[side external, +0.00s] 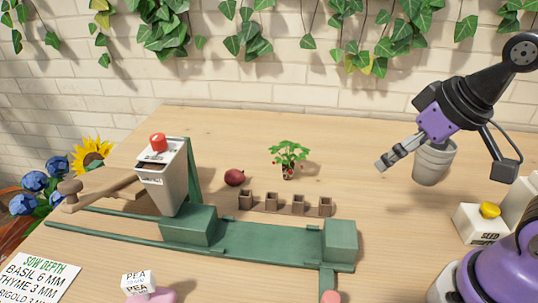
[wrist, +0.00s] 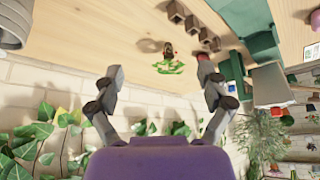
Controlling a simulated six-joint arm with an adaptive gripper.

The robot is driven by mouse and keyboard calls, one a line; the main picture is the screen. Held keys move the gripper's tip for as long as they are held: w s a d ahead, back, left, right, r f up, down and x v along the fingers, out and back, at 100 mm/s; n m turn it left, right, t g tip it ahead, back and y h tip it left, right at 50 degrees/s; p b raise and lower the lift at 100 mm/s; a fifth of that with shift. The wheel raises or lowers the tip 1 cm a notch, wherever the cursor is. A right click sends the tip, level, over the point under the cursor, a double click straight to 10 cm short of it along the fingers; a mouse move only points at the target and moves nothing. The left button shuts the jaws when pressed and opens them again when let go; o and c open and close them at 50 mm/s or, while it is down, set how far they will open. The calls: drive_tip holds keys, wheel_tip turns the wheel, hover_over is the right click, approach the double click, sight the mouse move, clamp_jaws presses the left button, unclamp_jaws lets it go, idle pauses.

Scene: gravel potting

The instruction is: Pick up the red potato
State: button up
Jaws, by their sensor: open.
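The red potato (side external: 234,177) is a small, dark red, round thing lying on the wooden table, left of a small leafy plant and behind the row of little brown pots. In the wrist view a bit of red (wrist: 202,57), probably the potato, shows at the tip of the right finger, which hides part of it. My gripper (side external: 383,162) is well to the right of the potato in the side view, raised above the table. In the wrist view my gripper (wrist: 160,72) has its fingers wide apart with nothing between them.
The leafy plant (side external: 288,155) stands between my gripper and the potato. Several small brown pots (side external: 272,203) line the green frame (side external: 280,243). A grey hopper (side external: 165,180) with a red knob stands left. A grey pot (side external: 433,163) is beside my gripper. The back table is clear.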

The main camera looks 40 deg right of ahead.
drive_tip(key=n+g+y, duration=0.2)
drive_tip(key=n, duration=0.3)
hover_over(237, 172)
drive_tip(key=s, duration=0.1)
drive_tip(key=f, duration=1.1)
drive_tip(key=shift+s+d+f, duration=0.1)
drive_tip(key=shift+s+d, duration=0.05)
drive_tip(key=shift+d, duration=0.25)
drive_tip(key=x, duration=0.6)
drive_tip(key=shift+s+f, duration=0.1)
drive_tip(key=shift+s, duration=0.05)
drive_tip(key=c, duration=1.3)
